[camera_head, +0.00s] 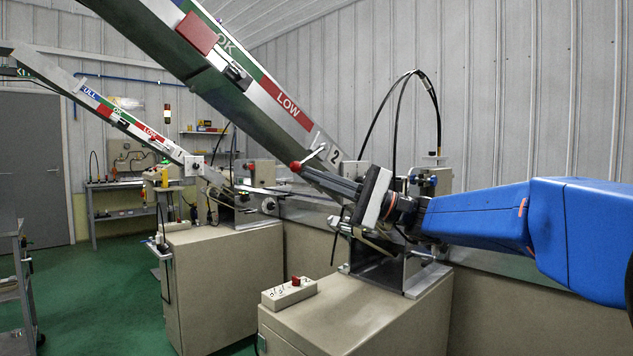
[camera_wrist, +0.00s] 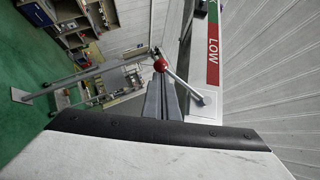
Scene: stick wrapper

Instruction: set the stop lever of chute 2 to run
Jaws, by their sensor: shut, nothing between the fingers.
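Chute 2 (camera_head: 262,88) slopes down to the right in the head view, with a number 2 plate (camera_head: 335,157) near its lower end. Its stop lever is a thin metal rod with a red ball knob (camera_head: 296,167), slanting down-left from its pivot on the chute's side. The knob also shows in the wrist view (camera_wrist: 160,65), with the rod running down-right to a pale plate. My gripper (camera_head: 306,172) is shut and empty, its dark fingers together. The fingertips (camera_wrist: 160,80) are right at the knob; I cannot tell whether they touch it.
Chute 1 (camera_head: 120,118) stands farther left over its own cabinet (camera_head: 222,285). A control box (camera_head: 288,292) with a red knob sits on the near cabinet (camera_head: 360,315) below my gripper. Black cables (camera_head: 402,85) arch behind my wrist. Green floor (camera_head: 110,290) is open at left.

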